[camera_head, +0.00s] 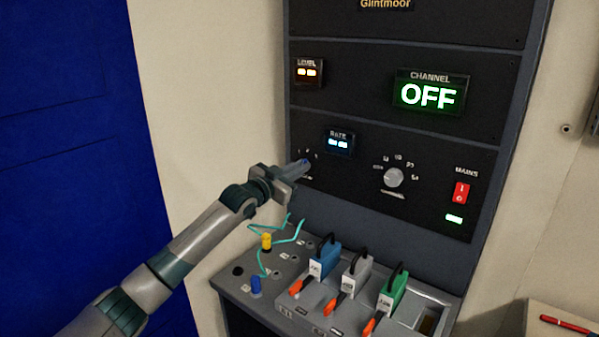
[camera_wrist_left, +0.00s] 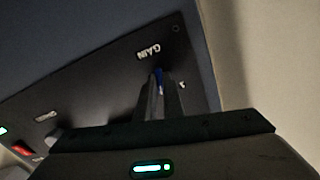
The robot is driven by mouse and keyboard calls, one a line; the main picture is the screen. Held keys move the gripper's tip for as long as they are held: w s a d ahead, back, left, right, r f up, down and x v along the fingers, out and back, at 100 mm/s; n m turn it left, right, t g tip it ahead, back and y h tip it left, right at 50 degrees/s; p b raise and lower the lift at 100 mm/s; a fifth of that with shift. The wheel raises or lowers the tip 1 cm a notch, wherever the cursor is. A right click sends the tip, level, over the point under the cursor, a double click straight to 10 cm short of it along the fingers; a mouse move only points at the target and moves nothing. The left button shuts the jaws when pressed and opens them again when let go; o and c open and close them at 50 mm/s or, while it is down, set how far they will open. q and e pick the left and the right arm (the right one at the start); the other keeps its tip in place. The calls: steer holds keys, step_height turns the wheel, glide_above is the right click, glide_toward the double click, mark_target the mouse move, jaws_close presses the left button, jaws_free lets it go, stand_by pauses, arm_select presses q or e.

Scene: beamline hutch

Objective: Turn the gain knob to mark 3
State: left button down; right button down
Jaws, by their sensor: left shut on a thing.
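The gain knob (camera_head: 306,161) is at the left of the rack's lower black panel, mostly hidden by my left gripper (camera_head: 299,167). My left gripper is shut on the knob. My right gripper is in neither view.
A second, grey knob (camera_head: 394,177) with marks sits to the right, then a red MAINS switch (camera_head: 461,192). The CHANNEL display (camera_head: 429,95) reads OFF. Below, a sloping console (camera_head: 397,326) carries blue, white and green handled blocks and teal cables (camera_head: 288,238).

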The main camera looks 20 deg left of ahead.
arm_select(q)
steer(key=m, duration=0.6)
steer(key=shift+f+p, duration=0.1)
steer(key=shift+p, duration=0.3)
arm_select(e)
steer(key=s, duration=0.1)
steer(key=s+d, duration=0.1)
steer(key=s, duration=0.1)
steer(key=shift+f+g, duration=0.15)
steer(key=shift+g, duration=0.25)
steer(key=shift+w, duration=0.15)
arm_select(q)
steer(key=c, duration=1.9)
jaws_free()
steer(key=shift+o, duration=0.2)
steer(key=shift+s, duration=0.1)
